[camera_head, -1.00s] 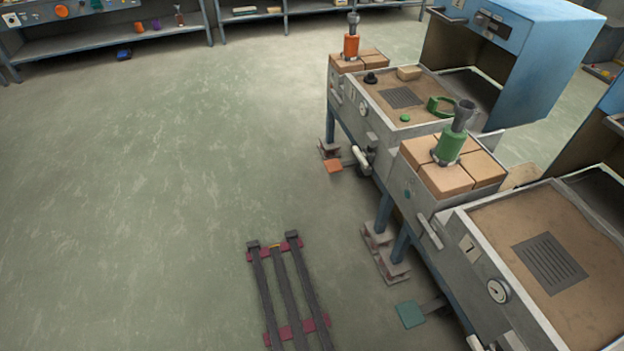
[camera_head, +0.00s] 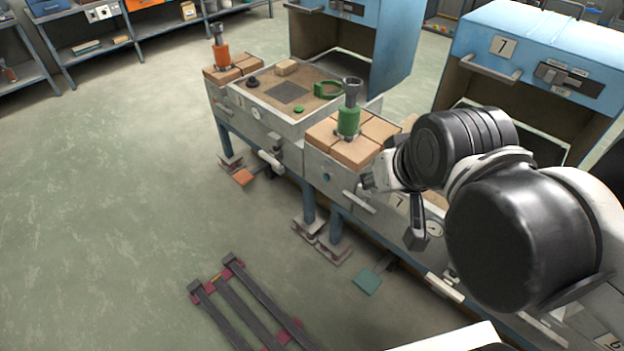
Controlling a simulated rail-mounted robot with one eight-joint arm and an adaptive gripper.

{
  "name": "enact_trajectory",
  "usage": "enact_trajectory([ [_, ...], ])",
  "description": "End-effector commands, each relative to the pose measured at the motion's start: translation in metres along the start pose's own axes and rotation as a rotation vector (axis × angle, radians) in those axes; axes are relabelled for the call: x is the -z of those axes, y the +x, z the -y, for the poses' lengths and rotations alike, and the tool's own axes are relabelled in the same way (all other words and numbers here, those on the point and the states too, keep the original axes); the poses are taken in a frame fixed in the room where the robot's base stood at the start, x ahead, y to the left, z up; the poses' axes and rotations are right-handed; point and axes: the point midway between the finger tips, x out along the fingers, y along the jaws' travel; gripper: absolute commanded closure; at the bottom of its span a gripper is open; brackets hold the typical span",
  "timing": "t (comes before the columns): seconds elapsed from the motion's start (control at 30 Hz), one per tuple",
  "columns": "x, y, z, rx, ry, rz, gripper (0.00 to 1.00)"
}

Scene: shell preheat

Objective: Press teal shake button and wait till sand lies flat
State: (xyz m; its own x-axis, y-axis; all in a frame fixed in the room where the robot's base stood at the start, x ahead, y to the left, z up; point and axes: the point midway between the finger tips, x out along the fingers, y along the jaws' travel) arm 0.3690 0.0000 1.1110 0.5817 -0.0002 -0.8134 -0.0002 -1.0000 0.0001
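A small round teal button (camera_head: 326,177) sits on the front face of the near station's brick-topped block (camera_head: 330,165), below a green torch-like tool (camera_head: 348,122). A teal pedal (camera_head: 368,281) stands low on the floor side of the same bench. My gripper (camera_head: 400,215) is to the right of the button, in front of the panel marked 7, apart from the button in the picture. Its fingers are dark and partly overlapped by my arm, so I cannot tell whether they are open or shut. My arm hides the near sand box and its sand surface.
Blue hoods (camera_head: 540,50) stand behind. A dark rail rack (camera_head: 245,305) lies on the floor; the floor at left is clear.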

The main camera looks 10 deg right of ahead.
Motion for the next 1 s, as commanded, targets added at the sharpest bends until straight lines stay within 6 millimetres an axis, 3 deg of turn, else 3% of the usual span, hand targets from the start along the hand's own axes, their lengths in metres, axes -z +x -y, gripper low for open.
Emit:
enact_trajectory([
  [0.2,0.001,0.003,0.0,-0.002,-0.002,0.003,1.0],
  [0.37,0.012,0.021,-0.002,-0.023,-0.014,0.025,1.0],
  [0.67,0.052,0.088,-0.007,-0.105,-0.048,0.1,1.0],
  [1.0,0.092,0.192,-0.007,-0.218,-0.079,0.171,1.0],
])
